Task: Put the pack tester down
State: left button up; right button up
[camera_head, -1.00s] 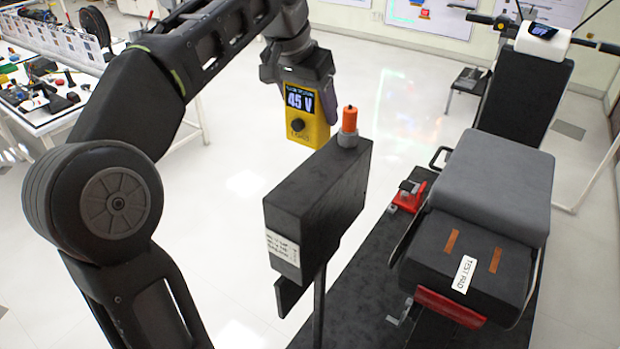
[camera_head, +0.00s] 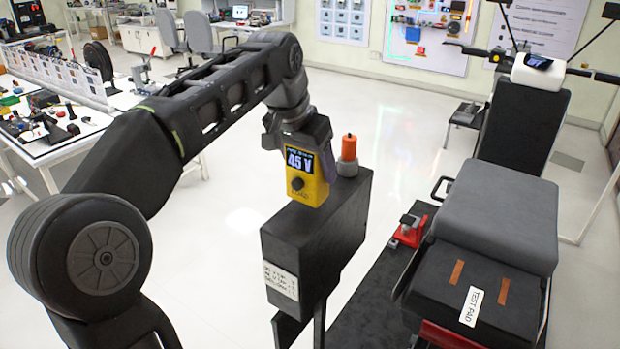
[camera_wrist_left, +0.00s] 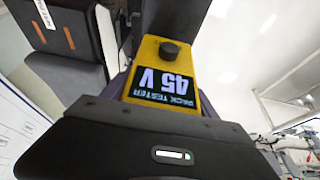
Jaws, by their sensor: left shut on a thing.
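The pack tester (camera_head: 308,177) is a yellow box with a dark screen reading 45 V and a black knob. My left gripper (camera_head: 303,140) is shut on its upper part and holds it upright, in front of or over the top of a black box on a post (camera_head: 318,237); I cannot tell whether it touches that box. In the left wrist view the pack tester (camera_wrist_left: 168,75) extends out from the gripper (camera_wrist_left: 140,112), its screen text upside down. My right gripper is not in view.
An orange knob (camera_head: 349,148) stands on the black box's top, just right of the pack tester. A padded seat with a test pad label (camera_head: 471,306) and a red clamp (camera_head: 410,230) are at right. A cluttered table (camera_head: 50,150) is at left. Open floor lies behind.

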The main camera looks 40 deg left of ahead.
aim_at(310, 179)
pick_arm(q)
notch_tip(310, 179, down, 3)
dwell(0.3)
jog(key=shift+f, duration=0.2)
jog(key=o, duration=1.8)
jog(key=shift+o, duration=0.2)
jog(key=shift+r, duration=0.1)
